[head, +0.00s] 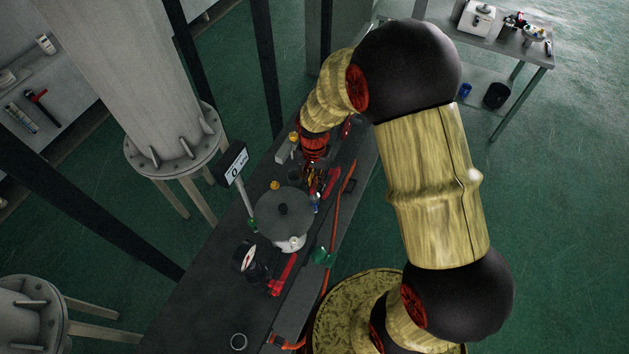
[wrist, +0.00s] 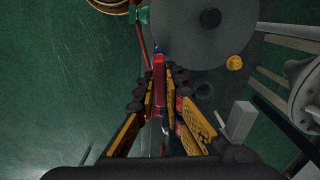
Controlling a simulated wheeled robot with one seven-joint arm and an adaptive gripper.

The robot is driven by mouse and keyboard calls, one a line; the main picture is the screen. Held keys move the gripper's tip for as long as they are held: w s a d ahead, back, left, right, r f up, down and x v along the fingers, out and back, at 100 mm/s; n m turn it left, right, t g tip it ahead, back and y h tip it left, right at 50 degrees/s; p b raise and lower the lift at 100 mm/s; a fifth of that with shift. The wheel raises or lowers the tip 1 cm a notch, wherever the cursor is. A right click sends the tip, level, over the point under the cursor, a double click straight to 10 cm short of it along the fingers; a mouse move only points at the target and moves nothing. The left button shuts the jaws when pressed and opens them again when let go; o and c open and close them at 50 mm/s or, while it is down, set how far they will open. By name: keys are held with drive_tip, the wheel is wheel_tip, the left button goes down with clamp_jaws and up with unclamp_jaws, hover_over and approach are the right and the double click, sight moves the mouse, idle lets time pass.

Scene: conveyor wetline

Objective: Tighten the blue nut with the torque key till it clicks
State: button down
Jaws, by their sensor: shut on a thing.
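My gripper (wrist: 160,82) is shut on a red tool (wrist: 159,63), which appears to be the torque key. The tool lies lengthwise between the yellow and black fingers, with part of it hidden by them. In the head view my gripper (head: 314,176) is low over the dark bench, with red parts beside it. A small blue item (head: 315,203) stands just in front of it, next to the round grey lid; it may be the blue nut, but it is too small to tell. I cannot tell whether the tool touches it.
The grey round-lidded vessel (head: 284,218) stands close to my gripper, with a display on a post (head: 234,164) at its left. A red tool (head: 285,274) and a black gauge (head: 249,259) lie nearer. An orange hose (head: 336,228) runs along the bench's right side. Open floor lies right.

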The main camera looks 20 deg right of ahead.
drive_tip(key=shift+f+b, duration=0.55)
drive_tip(key=shift+f, duration=0.3)
drive_tip(key=c, duration=2.4)
unclamp_jaws()
clamp_jaws()
drive_tip(key=m, duration=1)
drive_tip(key=shift+b, duration=0.35)
drive_tip(key=shift+n, duration=1.2)
